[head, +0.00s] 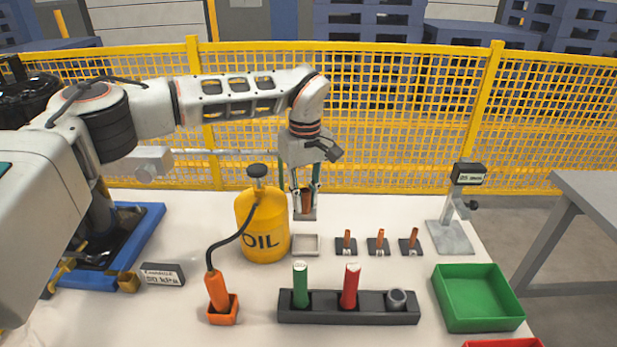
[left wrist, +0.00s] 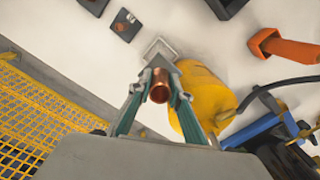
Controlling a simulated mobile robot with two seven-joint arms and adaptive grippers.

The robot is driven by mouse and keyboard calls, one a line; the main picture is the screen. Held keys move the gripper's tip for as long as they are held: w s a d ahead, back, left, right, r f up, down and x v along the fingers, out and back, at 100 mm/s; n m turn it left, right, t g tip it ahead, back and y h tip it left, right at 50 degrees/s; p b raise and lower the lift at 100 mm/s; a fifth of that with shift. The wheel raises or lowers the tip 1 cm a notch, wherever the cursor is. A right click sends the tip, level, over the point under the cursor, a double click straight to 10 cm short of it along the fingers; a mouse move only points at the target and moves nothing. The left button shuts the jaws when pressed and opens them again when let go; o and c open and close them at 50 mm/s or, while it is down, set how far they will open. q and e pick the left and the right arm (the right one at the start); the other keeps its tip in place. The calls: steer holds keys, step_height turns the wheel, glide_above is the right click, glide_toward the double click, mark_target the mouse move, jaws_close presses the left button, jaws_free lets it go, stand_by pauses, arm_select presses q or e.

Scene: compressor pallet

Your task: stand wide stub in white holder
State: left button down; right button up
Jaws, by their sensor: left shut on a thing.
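A wide copper stub (head: 306,202) is held upright between the fingers of my left gripper (head: 306,196), which is shut on it. It also shows in the left wrist view (left wrist: 159,88) between the green-grey fingers. A grey square holder (head: 305,216) shows just below the stub; I cannot tell whether the stub still touches it. The white holder (head: 305,245), a shallow pale square tray, lies empty in front of the gripper. My right gripper is out of view.
A yellow oil can (head: 263,228) stands close left of the white holder. Several dark holders with thin copper stubs (head: 378,245) stand to its right. In front are a black rack (head: 330,312) and an orange-handled tool (head: 217,290). A green bin (head: 477,297) is at right.

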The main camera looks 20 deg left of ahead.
mark_target(306, 215)
arm_select(q)
steer(key=shift+s+f, duration=0.15)
steer(key=shift+f, duration=0.75)
steer(key=shift+f+b, duration=0.3)
steer(key=shift+f, duration=0.3)
steer(key=shift+r, duration=0.25)
steer(key=shift+f, duration=3.85)
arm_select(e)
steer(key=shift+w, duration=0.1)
